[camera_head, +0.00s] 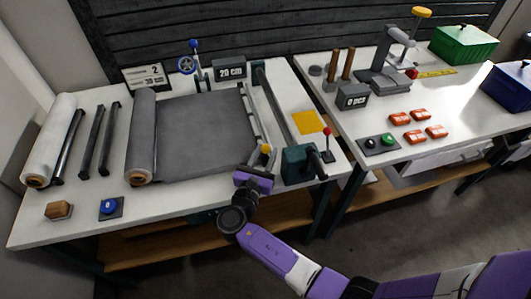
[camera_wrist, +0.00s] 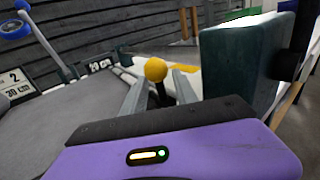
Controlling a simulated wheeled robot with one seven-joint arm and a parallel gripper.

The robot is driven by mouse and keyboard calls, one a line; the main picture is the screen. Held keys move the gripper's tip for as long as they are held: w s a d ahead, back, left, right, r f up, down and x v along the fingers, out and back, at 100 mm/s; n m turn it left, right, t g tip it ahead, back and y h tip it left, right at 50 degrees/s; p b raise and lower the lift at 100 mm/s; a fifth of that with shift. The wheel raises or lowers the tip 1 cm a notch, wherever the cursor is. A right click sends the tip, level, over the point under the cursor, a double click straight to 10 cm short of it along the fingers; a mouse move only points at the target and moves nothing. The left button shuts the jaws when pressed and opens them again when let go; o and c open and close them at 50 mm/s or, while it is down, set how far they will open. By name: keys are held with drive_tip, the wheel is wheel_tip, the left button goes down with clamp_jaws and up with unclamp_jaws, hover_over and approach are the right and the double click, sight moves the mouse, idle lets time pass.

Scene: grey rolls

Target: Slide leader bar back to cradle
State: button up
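The leader bar (camera_head: 251,115) is a thin pale bar along the right edge of the grey sheet (camera_head: 195,135), which stretches right from the grey roll (camera_head: 142,130). A yellow ball knob (camera_head: 266,148) on a dark stem stands at the bar's near end. In the wrist view the yellow knob (camera_wrist: 156,69) shows between and above my grey fingers. My gripper (camera_head: 262,163) is at the knob, its fingers apart on either side of the stem (camera_wrist: 161,95), with gaps visible. I cannot make out which part is the cradle.
A dark green block (camera_head: 298,165) on a long rail stands close right of my gripper; it looms large in the wrist view (camera_wrist: 240,65). A red-knobbed lever (camera_head: 326,140) and yellow square (camera_head: 306,122) lie beyond. The blue button (camera_head: 109,206) is front left.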

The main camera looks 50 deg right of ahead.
clamp_jaws()
drive_tip(key=shift+r, duration=0.1)
